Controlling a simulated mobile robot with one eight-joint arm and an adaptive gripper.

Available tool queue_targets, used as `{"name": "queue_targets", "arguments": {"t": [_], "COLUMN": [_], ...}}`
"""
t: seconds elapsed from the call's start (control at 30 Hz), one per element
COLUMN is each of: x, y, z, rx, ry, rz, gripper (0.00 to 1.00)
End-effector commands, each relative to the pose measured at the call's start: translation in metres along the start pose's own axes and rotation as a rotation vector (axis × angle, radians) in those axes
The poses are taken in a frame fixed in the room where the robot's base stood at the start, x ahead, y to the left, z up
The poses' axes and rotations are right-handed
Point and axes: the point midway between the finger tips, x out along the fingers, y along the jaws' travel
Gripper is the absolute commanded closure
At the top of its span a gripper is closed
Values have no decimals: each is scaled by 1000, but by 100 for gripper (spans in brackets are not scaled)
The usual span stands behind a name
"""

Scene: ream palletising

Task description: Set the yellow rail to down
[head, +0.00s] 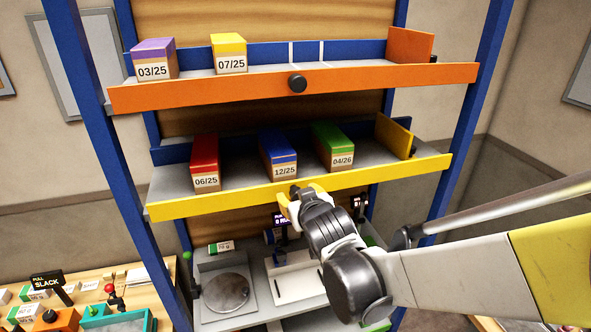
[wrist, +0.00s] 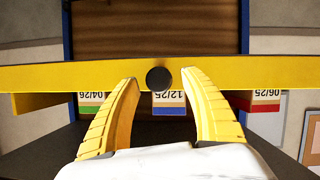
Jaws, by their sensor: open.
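The yellow rail (head: 390,174) runs along the front edge of the middle shelf and appears to stand upright there. In the wrist view the yellow rail (wrist: 50,77) crosses the whole picture, with a round black knob (wrist: 158,79) at its middle. My gripper (head: 303,191) is in front of the rail's middle and hides the knob in the head view. In the wrist view my gripper (wrist: 158,85) is open, with one yellow finger on each side of the knob. I cannot tell whether the fingers touch the knob or rail.
Red (head: 205,163), blue (head: 279,155) and green (head: 333,146) boxes stand on the middle shelf behind the rail. An orange rail (head: 200,93) with a black knob fronts the upper shelf. A grey lower shelf (head: 260,295) holds a scale and white tray. Blue posts (head: 467,110) flank the rack.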

Motion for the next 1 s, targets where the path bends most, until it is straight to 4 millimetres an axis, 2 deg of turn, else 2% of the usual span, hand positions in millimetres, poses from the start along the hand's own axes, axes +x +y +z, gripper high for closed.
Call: {"name": "queue_targets", "arguments": {"t": [0.2, 0.5, 0.67, 0.7, 1.0], "x": [15, 16, 16, 16, 16], "y": [0, 0, 0, 0, 1], "z": [0, 0, 0, 0, 1], "rx": [-1, -1, -1, -1, 0], "ry": [0, 0, 0, 0, 3], "rz": [0, 0, 0, 0, 1], "gripper": [46, 48, 97, 100, 100]}}
